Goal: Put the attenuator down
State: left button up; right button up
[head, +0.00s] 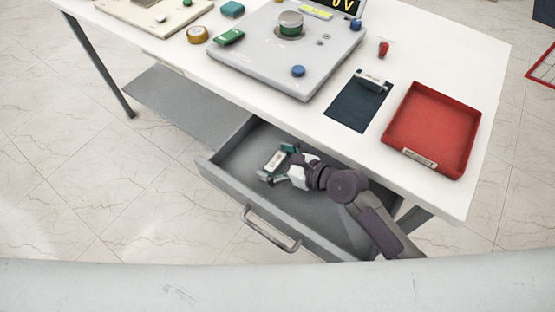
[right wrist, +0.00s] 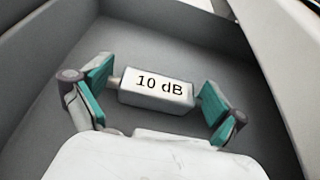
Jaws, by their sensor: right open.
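The attenuator (right wrist: 155,90) is a small silver-white box marked "10 dB" with a connector at each end. It lies in the open grey drawer, on or very near its floor. My right gripper (right wrist: 157,92) is around it with the teal finger pads apart, one near each end. The left pad is close to or touching the left connector; I cannot tell which. In the head view the attenuator (head: 275,160) shows between the fingers of my right gripper (head: 273,164), inside the drawer (head: 230,178). My left gripper is not in view.
The white table (head: 330,150) is above the drawer. It carries a grey instrument panel (head: 265,70), a dark mat (head: 345,110) with a small light-coloured item, a red tray (head: 435,120) and a red-handled item (head: 383,47). The drawer walls stand close around my right gripper.

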aim_at(276, 161)
jog(key=shift+r, duration=0.2)
jog(key=v, duration=0.4)
jog(key=shift+s+d, duration=0.2)
jog(key=s+d, duration=0.2)
jog(key=d, duration=0.1)
jog(key=s+d+b, duration=0.1)
jog(key=s+d, duration=0.1)
jog(key=d, duration=0.1)
jog(key=s+d+b, duration=0.1)
jog(key=s+d, duration=0.1)
jog(key=shift+s+d, duration=0.2)
jog(key=shift+d, duration=0.2)
jog(key=shift+s+d+r, duration=0.1)
jog(key=shift+s+d, duration=0.35)
jog(key=shift+d, duration=0.15)
